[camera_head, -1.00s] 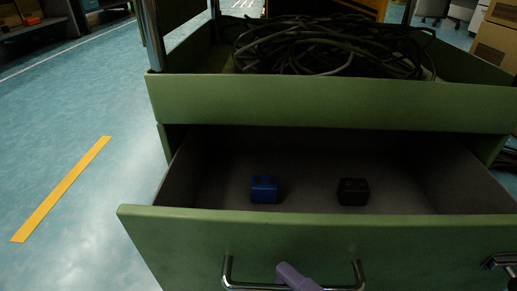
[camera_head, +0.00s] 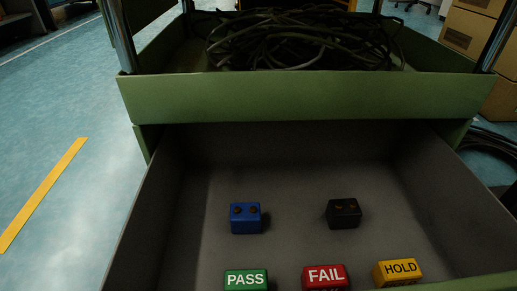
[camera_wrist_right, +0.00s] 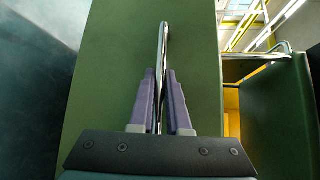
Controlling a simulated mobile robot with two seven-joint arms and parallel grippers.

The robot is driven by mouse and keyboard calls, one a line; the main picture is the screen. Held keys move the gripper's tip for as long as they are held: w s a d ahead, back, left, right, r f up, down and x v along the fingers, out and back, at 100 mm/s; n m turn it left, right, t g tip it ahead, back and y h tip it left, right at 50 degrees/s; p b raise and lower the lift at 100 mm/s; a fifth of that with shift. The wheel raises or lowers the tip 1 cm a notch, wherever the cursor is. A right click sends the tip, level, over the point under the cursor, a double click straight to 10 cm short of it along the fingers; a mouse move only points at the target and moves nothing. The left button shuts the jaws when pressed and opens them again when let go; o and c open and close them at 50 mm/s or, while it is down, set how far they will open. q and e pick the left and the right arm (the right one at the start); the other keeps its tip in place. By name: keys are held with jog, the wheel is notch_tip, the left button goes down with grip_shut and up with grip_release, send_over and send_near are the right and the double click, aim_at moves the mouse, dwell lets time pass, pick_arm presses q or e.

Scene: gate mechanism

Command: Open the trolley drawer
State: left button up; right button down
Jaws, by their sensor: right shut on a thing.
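The trolley drawer (camera_head: 300,175) is pulled well out below the green upper tray in the head view, and its grey inside shows. My right gripper (camera_wrist_right: 163,75), with purple fingers, is shut on this handle, one finger on each side. My left gripper is in neither view now.
In the drawer lie a blue block (camera_head: 245,218), a black block (camera_head: 344,213), and blocks marked PASS (camera_head: 246,280), FAIL (camera_head: 325,277) and HOLD (camera_head: 398,272). Coiled black cables (camera_head: 300,42) lie in the upper tray (camera_head: 300,98). Cardboard boxes (camera_head: 478,40) stand behind right; floor at left is clear.

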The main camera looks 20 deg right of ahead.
jog(key=c, duration=0.9)
grip_release()
jog(key=shift+s+d+r, duration=0.1)
jog(key=shift+s+d, duration=0.05)
jog(key=shift+s, duration=0.15)
jog(key=p+v, duration=0.2)
jog(key=v, duration=0.7)
jog(key=shift+s, duration=0.1)
